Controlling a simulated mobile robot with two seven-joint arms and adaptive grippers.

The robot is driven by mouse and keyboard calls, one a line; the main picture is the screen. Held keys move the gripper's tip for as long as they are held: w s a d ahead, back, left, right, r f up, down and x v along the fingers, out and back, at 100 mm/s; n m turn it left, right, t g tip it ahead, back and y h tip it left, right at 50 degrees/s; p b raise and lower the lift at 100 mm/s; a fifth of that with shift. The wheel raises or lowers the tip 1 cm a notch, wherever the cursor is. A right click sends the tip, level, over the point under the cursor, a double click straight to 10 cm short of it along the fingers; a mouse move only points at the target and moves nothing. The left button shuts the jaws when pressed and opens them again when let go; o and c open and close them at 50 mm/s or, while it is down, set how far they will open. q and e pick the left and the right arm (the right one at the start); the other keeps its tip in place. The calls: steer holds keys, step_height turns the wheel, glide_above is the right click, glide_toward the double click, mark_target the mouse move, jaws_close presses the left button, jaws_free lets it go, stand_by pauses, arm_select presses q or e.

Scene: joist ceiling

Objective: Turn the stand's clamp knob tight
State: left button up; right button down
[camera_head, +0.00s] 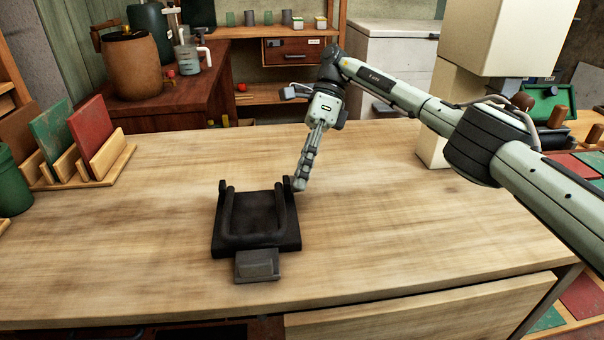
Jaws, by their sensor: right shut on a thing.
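The stand (228,240) is a low black frame with raised side rails. It rests flat on the wooden workbench, left of the picture's middle. My right gripper (299,184) reaches down from behind to the stand's rear right corner. Its fingers are closed there on the clamp knob, which is hidden by the fingers, so how far the knob is turned cannot be seen. My left gripper is out of view.
A small grey block (257,262) sits at the stand's front edge. Red and green panels stand in a wooden rack (112,160) at left, near a green container (12,185). A cream column (433,140) stands at right.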

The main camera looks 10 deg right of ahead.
steer(key=c, duration=1.2)
jaws_free()
step_height(320, 180, up, 10)
